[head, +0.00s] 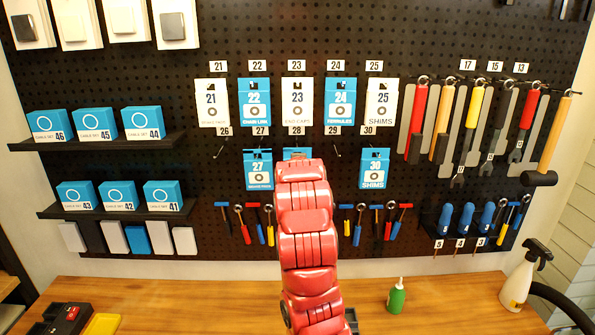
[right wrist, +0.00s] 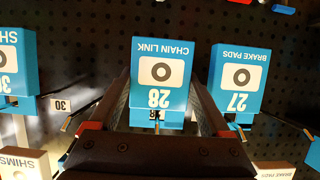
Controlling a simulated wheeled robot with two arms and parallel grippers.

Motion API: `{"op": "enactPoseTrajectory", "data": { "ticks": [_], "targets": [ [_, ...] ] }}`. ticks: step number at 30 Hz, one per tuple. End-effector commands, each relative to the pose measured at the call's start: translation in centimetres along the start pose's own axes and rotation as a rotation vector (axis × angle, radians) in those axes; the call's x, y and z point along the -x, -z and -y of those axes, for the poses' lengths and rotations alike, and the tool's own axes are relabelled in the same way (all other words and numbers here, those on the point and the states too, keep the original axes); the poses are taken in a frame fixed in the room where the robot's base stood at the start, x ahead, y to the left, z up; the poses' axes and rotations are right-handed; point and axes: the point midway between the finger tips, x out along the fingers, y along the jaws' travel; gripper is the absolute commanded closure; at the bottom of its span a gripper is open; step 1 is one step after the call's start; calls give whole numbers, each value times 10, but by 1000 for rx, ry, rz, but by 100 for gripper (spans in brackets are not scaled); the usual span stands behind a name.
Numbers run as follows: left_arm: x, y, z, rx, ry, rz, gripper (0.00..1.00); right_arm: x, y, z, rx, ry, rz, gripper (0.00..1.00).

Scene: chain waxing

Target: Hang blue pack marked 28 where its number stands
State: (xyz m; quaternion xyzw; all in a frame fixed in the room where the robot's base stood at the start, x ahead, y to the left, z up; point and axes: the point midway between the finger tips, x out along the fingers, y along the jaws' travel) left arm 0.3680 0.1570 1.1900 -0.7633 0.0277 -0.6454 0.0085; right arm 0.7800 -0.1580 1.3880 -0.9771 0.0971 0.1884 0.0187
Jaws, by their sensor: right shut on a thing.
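The blue pack marked 28 (right wrist: 160,75), labelled CHAIN LINK, shows upside down in the right wrist view, between the fingers of my right gripper (right wrist: 160,118). The gripper is shut on it near its header end. In the head view only a blue strip of the pack (head: 297,153) shows above my red right arm, which hides the gripper. The pack is in the lower row, between packs 27 and 30. Whether its hole is around the hook is hidden. My left gripper is not in view.
Blue pack 27 (head: 259,170) hangs close beside it; blue pack 30 (head: 374,168) hangs farther right. The hooks under tags 26 (head: 224,131) and 29 (head: 333,130) are empty. A row of packs hangs above, small tools below. A green bottle (head: 396,297) stands on the bench.

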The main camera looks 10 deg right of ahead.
Motion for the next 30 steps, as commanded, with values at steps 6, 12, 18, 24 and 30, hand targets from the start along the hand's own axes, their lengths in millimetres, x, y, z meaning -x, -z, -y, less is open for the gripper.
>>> {"op": "enactPoseTrajectory", "data": {
  "ticks": [6, 12, 18, 24, 30],
  "targets": [
    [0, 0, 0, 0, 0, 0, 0, 0, 0, 0, 0, 0, -1, 17],
    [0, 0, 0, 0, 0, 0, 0, 0, 0, 0, 0, 0, -1, 0],
    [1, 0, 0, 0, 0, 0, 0, 3, 0, 0, 0, 0, -1, 0],
    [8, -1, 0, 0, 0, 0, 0, 34, -1, 1, -2, 2, -6, 0],
    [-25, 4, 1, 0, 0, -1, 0, 71, 11, 1, 2, 0, -3, 0]
  ]
}}
